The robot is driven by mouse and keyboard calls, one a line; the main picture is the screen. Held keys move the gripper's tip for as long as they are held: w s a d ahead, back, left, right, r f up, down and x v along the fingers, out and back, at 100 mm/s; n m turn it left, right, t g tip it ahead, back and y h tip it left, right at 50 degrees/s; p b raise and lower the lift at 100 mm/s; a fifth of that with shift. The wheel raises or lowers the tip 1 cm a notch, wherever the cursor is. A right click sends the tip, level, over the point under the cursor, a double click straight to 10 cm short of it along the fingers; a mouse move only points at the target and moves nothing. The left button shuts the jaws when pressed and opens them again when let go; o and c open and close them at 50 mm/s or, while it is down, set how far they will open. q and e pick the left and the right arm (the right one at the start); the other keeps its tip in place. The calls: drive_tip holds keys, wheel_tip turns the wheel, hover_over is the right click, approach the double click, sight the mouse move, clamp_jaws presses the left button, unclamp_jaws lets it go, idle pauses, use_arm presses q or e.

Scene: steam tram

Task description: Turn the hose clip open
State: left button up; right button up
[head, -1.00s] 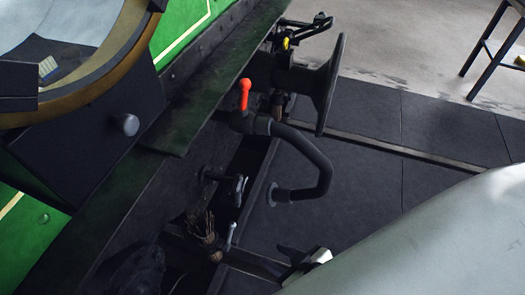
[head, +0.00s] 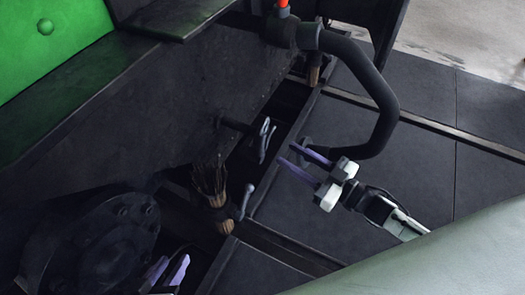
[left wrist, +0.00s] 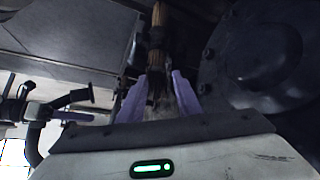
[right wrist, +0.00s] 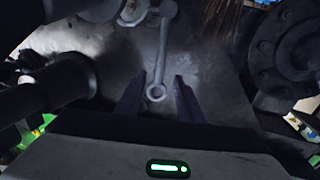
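A small grey lever (head: 265,140) sits at the end of a short dark stub below the hose; I take it for the hose clip, but cannot be sure. A second grey lever (head: 247,200) stands lower, beside the brush. My right gripper (head: 291,160) is open and empty, just right of the upper lever and apart from it. In the right wrist view a grey lever with a ring end (right wrist: 157,92) shows between the open fingers (right wrist: 158,92); I cannot tell which lever it is. My left gripper (head: 172,268) is open at the bottom of the head view; its fingers (left wrist: 150,92) also show in the left wrist view.
A thick black curved hose (head: 385,110) arches beside my right gripper. A bristle brush with a wooden handle (head: 212,190) stands in the middle; its handle shows ahead of my left gripper (left wrist: 158,30). A dark bolted flange (head: 100,240) is at lower left. Dark floor plates (head: 425,165) lie clear at right.

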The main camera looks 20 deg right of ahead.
sight(265, 140)
drive_tip(key=b+x, duration=0.2)
drive_tip(key=x, duration=0.8)
drive_tip(key=shift+w, duration=0.2)
drive_tip(key=shift+c, duration=0.5)
clamp_jaws()
